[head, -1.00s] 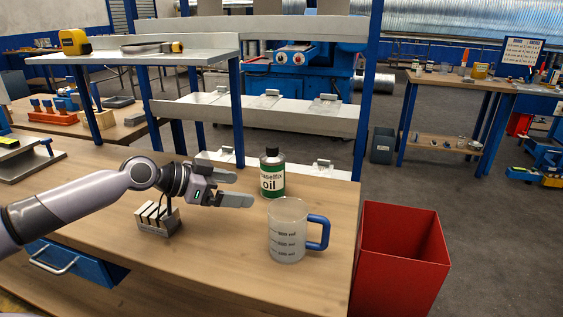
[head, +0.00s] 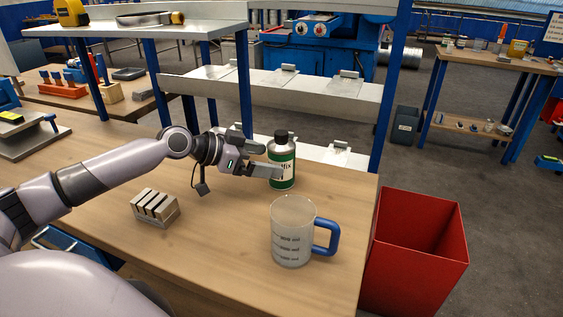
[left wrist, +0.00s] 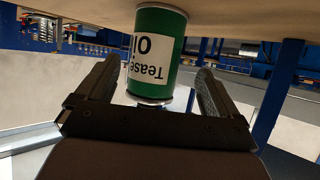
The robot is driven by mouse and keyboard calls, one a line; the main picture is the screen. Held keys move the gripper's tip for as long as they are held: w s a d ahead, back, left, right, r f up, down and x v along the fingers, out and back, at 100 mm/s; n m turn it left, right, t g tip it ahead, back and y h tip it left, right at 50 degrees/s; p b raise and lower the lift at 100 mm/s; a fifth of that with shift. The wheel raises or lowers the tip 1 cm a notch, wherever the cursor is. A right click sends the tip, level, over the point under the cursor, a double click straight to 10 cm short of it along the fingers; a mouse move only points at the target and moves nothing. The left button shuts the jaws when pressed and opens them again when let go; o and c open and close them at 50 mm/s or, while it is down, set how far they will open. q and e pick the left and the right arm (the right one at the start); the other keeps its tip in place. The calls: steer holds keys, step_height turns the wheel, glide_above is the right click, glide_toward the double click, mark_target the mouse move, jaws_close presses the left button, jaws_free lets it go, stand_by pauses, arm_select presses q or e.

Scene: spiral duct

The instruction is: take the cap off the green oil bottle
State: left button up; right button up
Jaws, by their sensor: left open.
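The green oil bottle (head: 283,165) stands upright on the workbench, with a white label and a dark cap (head: 282,137). My left gripper (head: 268,158) is open in the head view, its fingers reaching toward the bottle's upper part from the left. One finger overlaps the label in the picture. In the left wrist view the bottle (left wrist: 158,50) appears upside down, its neck end pointing between the two open fingers (left wrist: 155,95). The cap is mostly hidden there behind the gripper's body. Whether a finger touches the bottle I cannot tell. My right gripper is not in view.
A clear measuring jug (head: 292,232) with a blue handle stands in front of the bottle. A slotted metal block (head: 154,208) sits to the left. A red bin (head: 418,250) stands off the bench's right edge. Metal shelves (head: 270,92) rise behind.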

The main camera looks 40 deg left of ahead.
mark_target(269, 161)
arm_select(q)
steer(key=shift+w+d, duration=0.3)
steer(key=shift+d, duration=0.05)
steer(key=p+x, duration=0.1)
steer(key=x, duration=0.2)
steer(key=shift+d+f, duration=0.2)
steer(key=shift+w+d+f, duration=0.2)
steer(key=shift+w+f, duration=0.1)
steer(key=c, duration=1.2)
steer(key=shift+r, duration=0.2)
steer(key=shift+c, duration=0.2)
step_height(269, 161, up, 20)
steer(key=p, duration=0.1)
steer(key=shift+f, duration=0.1)
steer(key=shift+o, duration=1.1)
steer(key=c, duration=0.5)
